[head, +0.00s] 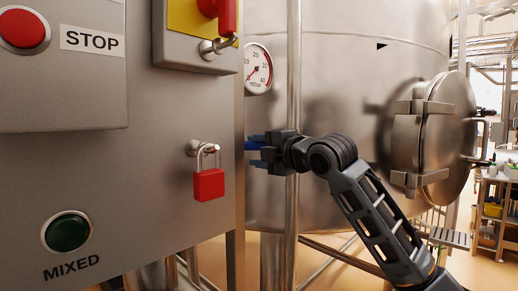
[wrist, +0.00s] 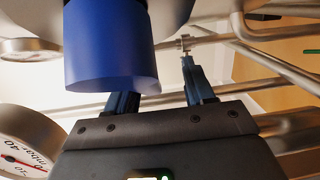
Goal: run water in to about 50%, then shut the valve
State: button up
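My gripper (head: 257,150) is at the right edge of the grey control cabinet, with its fingers pointing left. Its fingers are apart, one above the other. A blue bar (head: 250,146), possibly a valve handle, shows between them, its far end hidden behind the cabinet. In the wrist view a blue rounded piece (wrist: 110,45) hangs close to my open fingers (wrist: 160,93) and overlaps the left one; I cannot tell whether they touch. The large steel tank (head: 340,90) stands behind. A water level and the valve's body are not visible.
A round mbar gauge (head: 257,68) sits beside the cabinet (head: 130,180). A vertical pipe (head: 293,60) runs near my gripper. A red padlock (head: 209,184), red STOP button (head: 24,28) and green MIXED button (head: 68,232) are on the cabinet. A round hatch (head: 447,130) projects at right.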

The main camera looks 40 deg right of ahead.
jog(key=shift+r, duration=0.15)
dwell(0.4)
jog(key=s+b, duration=0.1)
jog(key=s, duration=0.6)
jog(key=shift+s+a+r, duration=0.15)
jog(key=shift+s+a, duration=0.2)
jog(key=shift+a, duration=0.05)
dwell(0.5)
